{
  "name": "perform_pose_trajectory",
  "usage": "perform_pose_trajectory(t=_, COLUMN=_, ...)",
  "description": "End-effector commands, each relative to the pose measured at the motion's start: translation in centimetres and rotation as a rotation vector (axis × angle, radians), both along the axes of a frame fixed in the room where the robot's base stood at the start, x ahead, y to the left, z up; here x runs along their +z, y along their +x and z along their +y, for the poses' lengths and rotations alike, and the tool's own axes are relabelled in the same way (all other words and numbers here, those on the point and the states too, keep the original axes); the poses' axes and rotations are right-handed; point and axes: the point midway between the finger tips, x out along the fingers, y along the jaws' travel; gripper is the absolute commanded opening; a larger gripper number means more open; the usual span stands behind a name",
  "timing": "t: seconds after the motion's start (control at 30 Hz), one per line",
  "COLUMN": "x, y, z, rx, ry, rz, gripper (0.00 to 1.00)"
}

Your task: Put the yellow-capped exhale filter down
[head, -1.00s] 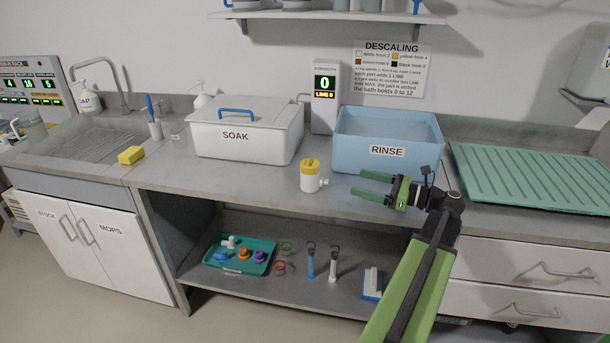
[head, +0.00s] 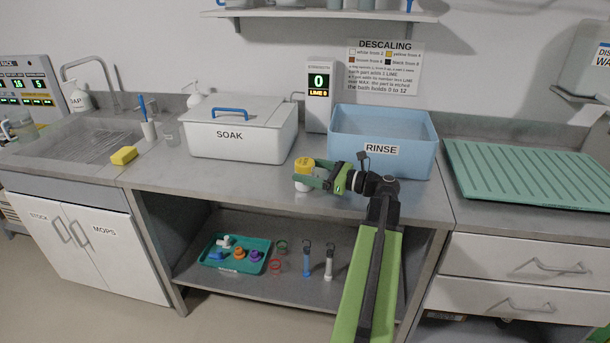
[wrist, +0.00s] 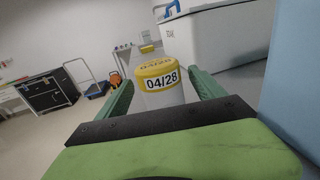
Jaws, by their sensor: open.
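The exhale filter (head: 304,163), white with a yellow cap, stands upright on the grey counter in front of the blue rinse bin. My gripper (head: 309,177) is open, with its green fingers at the filter, one on either side of it. In the wrist view the filter's yellow cap (wrist: 158,75), with the label 04/28, sits between the two spread fingers. The fingers hide part of the filter's white body, and I cannot tell whether either one touches it.
The white SOAK box (head: 240,142) stands behind and left, the blue RINSE bin (head: 420,125) behind and right. A yellow sponge (head: 123,155) lies by the sink. A green ribbed drainer (head: 530,175) is at the right. Counter left of the filter is clear.

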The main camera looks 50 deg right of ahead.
Motion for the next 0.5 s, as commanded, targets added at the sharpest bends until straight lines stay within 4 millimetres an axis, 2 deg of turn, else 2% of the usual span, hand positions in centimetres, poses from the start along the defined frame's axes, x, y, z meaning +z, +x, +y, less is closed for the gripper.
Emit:
perform_pose_trajectory(t=0.1, x=-0.03, y=1.05, z=0.39, rx=0.000, ry=0.000, rz=0.000, gripper=0.79)
perform_pose_trajectory(t=0.27, x=-0.03, y=1.02, z=0.36, rx=0.000, ry=0.000, rz=0.000, gripper=0.79)
perform_pose_trajectory(t=0.5, x=-0.03, y=1.01, z=0.38, rx=0.001, ry=0.000, rz=0.000, gripper=0.47)
